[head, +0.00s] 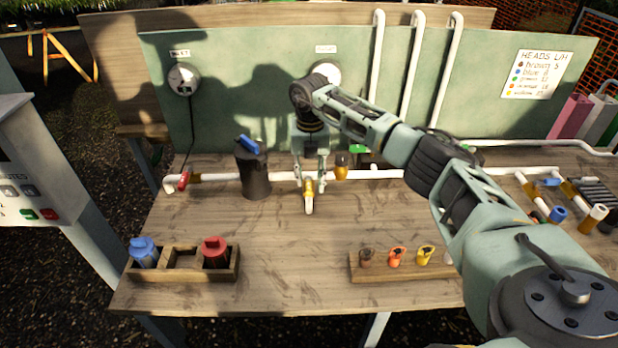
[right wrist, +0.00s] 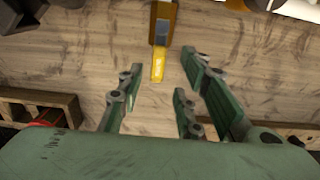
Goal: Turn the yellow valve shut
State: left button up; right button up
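The yellow valve (head: 308,188) sits at the middle of the bench, by the white pipe run, with a short white end towards the front edge. In the right wrist view its yellow lever (right wrist: 157,68) extends from a brass-coloured body (right wrist: 164,20) towards my gripper. My right gripper (head: 313,190) points down over the valve and partly hides it. In the right wrist view my right gripper (right wrist: 160,75) has its fingers spread, with the lever's end in the gap between them. I cannot tell whether a finger touches it. My left gripper is not in view.
A black canister (head: 254,175) with a blue lever stands left of the valve, and a red-handled valve (head: 184,180) lies farther left. A wooden box (head: 182,279) with blue-topped and red-topped items is front left. A nozzle rack (head: 405,268) is front right. The front middle is clear.

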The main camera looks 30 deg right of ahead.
aim_at(309, 185)
jog(key=shift+w+f, duration=0.15)
jog(key=shift+f, duration=0.4)
jog(key=shift+w+f, duration=0.15)
jog(key=shift+f, duration=0.65)
grip_shut()
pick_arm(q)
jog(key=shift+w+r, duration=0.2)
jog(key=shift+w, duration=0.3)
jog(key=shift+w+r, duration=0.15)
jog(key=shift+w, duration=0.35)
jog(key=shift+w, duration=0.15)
